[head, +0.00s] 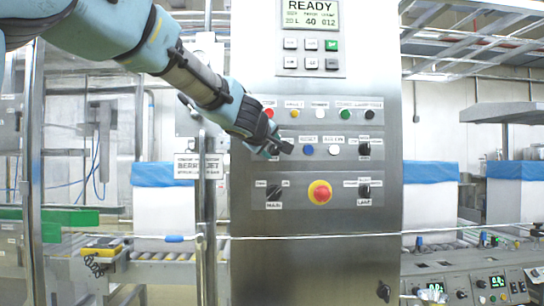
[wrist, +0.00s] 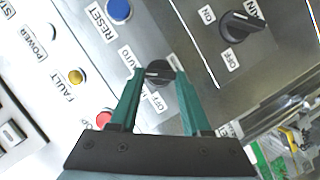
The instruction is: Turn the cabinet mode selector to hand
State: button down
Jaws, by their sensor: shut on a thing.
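The mode selector (wrist: 157,70) is a black rotary knob on the grey cabinet (head: 320,242). In the wrist view it sits between my fingertips, with labels reading AUTO and OFF beside it; any third label is hidden or unreadable. My gripper (wrist: 158,78) has dark green fingers, one on each side of the knob, and is shut on it. In the head view my gripper (head: 281,149) reaches in from the upper left to the left end of the second control row and covers the selector. I cannot tell exactly which mark the knob points to.
Beside the selector are a blue RESET button (head: 308,150) and a red button (wrist: 104,119). Below it is the ON/OFF main knob (wrist: 243,24), with a red emergency stop (head: 320,192) to its right. A wire or rail crosses in front of the cabinet lower down.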

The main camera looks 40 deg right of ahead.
jog(key=f+n+h+b, duration=0.1)
jog(key=b, duration=0.4)
jog(key=shift+f+n, duration=0.15)
jog(key=shift+n, duration=0.25)
jog(key=n+b, duration=0.2)
jog(key=b, duration=0.2)
jog(key=shift+w+h+b, duration=0.1)
jog(key=shift+h+b, duration=0.2)
jog(key=shift+h, duration=0.1)
jog(key=n+b, duration=0.1)
jog(key=b, duration=0.2)
jog(key=shift+h, duration=0.4)
jog(key=shift+n+b, duration=0.45)
jog(key=shift+n, duration=0.05)
jog(key=shift+r, duration=0.3)
jog(key=shift+c, duration=1.8)
grip_release()
jog(key=shift+a, duration=0.1)
